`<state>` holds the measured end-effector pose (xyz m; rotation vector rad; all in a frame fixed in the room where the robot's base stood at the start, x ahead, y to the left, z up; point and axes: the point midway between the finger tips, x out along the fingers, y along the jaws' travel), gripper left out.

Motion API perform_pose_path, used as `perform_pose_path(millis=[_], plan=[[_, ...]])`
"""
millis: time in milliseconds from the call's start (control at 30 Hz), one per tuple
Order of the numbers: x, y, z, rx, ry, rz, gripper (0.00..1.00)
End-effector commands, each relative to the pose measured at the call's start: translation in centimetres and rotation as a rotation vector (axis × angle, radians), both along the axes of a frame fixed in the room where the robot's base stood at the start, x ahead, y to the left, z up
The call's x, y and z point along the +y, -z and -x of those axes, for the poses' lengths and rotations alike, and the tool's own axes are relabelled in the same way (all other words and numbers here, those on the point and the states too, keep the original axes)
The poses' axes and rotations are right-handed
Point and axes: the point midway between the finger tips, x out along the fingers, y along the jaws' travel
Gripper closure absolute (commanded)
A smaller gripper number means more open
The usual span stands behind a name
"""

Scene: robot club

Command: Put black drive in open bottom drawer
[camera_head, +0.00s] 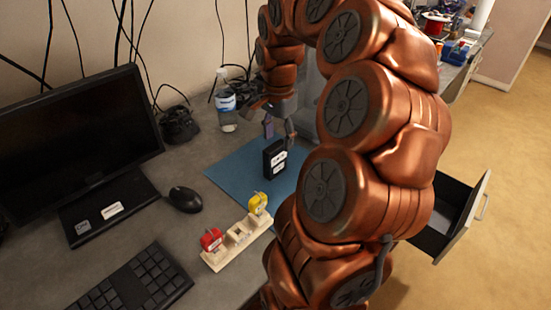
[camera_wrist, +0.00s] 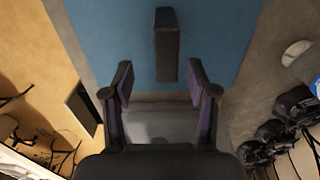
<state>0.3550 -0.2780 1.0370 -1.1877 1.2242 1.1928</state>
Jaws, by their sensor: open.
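The black drive (camera_head: 275,160) is a small black block with white labels, standing upright on a blue mat (camera_head: 228,172) on the desk. In the wrist view the drive (camera_wrist: 167,45) shows as a narrow dark block, beyond the fingertips and roughly in line with the gap between them. My gripper (camera_head: 279,130) is open and empty, just above and behind the drive in the head view. Both fingers show in the wrist view (camera_wrist: 160,85). The open drawer (camera_head: 462,215) juts out at the right, low beside the desk; my arm hides part of it.
A wooden holder (camera_head: 238,238) with a red and a yellow item stands in front of the mat. A mouse (camera_head: 186,199), keyboard (camera_head: 133,287) and monitor (camera_head: 75,140) are on the left. A water bottle (camera_head: 226,100) stands behind. Open floor lies right of the drawer.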

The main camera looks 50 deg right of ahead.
Motion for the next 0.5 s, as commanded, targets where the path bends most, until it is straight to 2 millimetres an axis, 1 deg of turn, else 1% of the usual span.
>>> perform_pose_path(millis=[267, 367, 500], plan=[[0.1, 1.2, -0.3, -0.004, -0.003, -0.001, 0.42], [0.3, 2.1, -0.3, 0.001, -0.004, -0.003, 0.42], [0.5, 3.7, -0.7, 0.000, -0.004, -0.002, 0.42]])
